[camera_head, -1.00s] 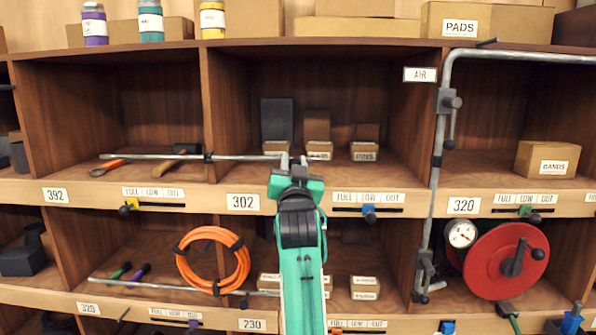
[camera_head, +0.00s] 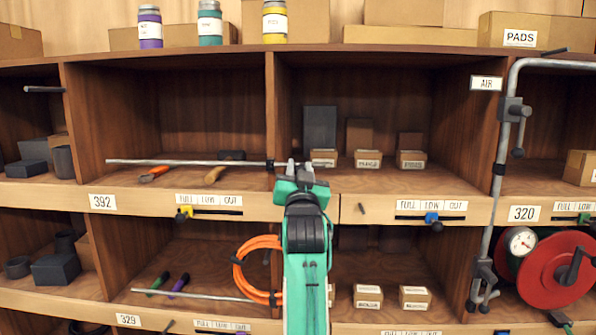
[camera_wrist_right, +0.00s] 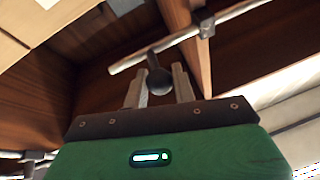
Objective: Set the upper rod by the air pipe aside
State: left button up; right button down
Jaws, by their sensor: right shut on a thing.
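The upper rod (camera_head: 190,162) is a long thin grey bar lying level across the front of the upper shelf bays. It passes through a dark clip (camera_head: 270,164) on the divider. My right gripper (camera_head: 302,170) is at the rod's right end, just right of the divider. In the right wrist view its fingers are shut on a dark round knob (camera_wrist_right: 158,81) on a short stem at the end of the rod (camera_wrist_right: 180,40). The air pipe (camera_head: 497,155), grey with valves, runs upright at the right below the AIR label (camera_head: 486,83). My left gripper is not in view.
A lower rod (camera_head: 195,294) lies by an orange hose coil (camera_head: 240,262) in the bay below. Small boxes (camera_head: 368,159) stand behind and right of my gripper. A red reel (camera_head: 555,262) and gauge are beside the pipe. The front right of the upper middle bay is clear.

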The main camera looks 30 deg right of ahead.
jog(key=c, duration=1.4)
grip_release()
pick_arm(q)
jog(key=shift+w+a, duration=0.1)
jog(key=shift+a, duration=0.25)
pick_arm(e)
jog(key=shift+o, duration=1.1)
jog(key=shift+d, duration=0.1)
jog(key=shift+f, duration=0.1)
pick_arm(q)
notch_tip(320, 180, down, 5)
jog(key=b, duration=0.5)
pick_arm(e)
jog(key=v, duration=1.2)
